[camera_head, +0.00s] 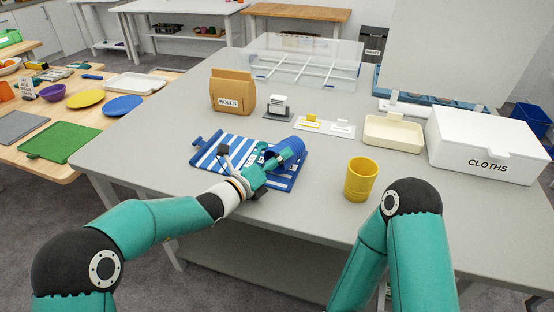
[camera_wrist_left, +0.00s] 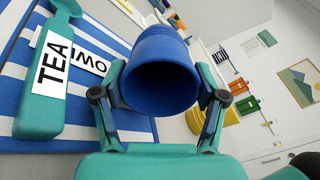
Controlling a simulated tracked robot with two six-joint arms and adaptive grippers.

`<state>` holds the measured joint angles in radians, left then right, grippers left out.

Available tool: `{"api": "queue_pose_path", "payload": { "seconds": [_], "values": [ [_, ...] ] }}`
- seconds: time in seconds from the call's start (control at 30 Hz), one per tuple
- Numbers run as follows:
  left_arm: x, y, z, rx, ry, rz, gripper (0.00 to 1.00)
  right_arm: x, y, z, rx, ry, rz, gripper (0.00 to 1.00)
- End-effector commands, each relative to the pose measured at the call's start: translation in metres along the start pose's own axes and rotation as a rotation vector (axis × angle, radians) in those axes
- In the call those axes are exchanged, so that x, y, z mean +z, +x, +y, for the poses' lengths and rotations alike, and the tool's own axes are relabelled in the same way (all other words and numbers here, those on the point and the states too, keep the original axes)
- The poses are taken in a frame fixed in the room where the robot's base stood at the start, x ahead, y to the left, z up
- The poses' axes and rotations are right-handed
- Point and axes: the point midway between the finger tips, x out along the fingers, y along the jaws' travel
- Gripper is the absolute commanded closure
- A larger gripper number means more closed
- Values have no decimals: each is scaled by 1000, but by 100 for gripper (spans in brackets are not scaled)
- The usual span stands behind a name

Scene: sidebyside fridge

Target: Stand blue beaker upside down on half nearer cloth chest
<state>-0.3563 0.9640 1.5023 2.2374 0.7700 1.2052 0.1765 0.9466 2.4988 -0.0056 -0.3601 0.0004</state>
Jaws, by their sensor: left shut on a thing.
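The blue beaker (camera_head: 291,149) is held by my left gripper (camera_head: 273,163) over the right part of a blue-and-white striped mat (camera_head: 212,152). In the left wrist view the beaker (camera_wrist_left: 160,75) sits between the two fingers of the gripper (camera_wrist_left: 160,92), its open mouth facing the camera. It looks tilted; I cannot tell whether it touches the mat. A teal piece labelled TEA (camera_wrist_left: 50,75) lies on the striped mat (camera_wrist_left: 85,40), beside another label, partly hidden. The white cloth chest (camera_head: 485,145), marked CLOTHS, stands at the right. My right gripper is not in view.
A yellow cup (camera_head: 361,179) stands right of the mat. A brown ROLLS bag (camera_head: 233,91), a dark card holder (camera_head: 278,107) and a cream tray (camera_head: 393,133) stand behind. A clear divided tray (camera_head: 304,62) lies farther back. The grey table's front left is clear.

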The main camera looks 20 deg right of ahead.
Motion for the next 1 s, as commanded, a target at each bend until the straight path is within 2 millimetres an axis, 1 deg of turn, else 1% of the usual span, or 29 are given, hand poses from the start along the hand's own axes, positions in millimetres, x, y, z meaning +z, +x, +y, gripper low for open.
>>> {"api": "queue_pose_path", "payload": {
  "seconds": [0.4, 0.43, 0.6, 1.0],
  "values": [
    [-4, 0, 5, 0, 0, 0, 64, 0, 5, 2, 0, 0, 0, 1],
    [-4, 0, 5, -1, 0, -1, 27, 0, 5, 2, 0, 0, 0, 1],
    [-4, 0, 5, 2, 0, 0, 0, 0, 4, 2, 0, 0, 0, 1],
    [-7, -1, 9, 10, -6, 6, 0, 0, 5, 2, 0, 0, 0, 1]
  ]
}}
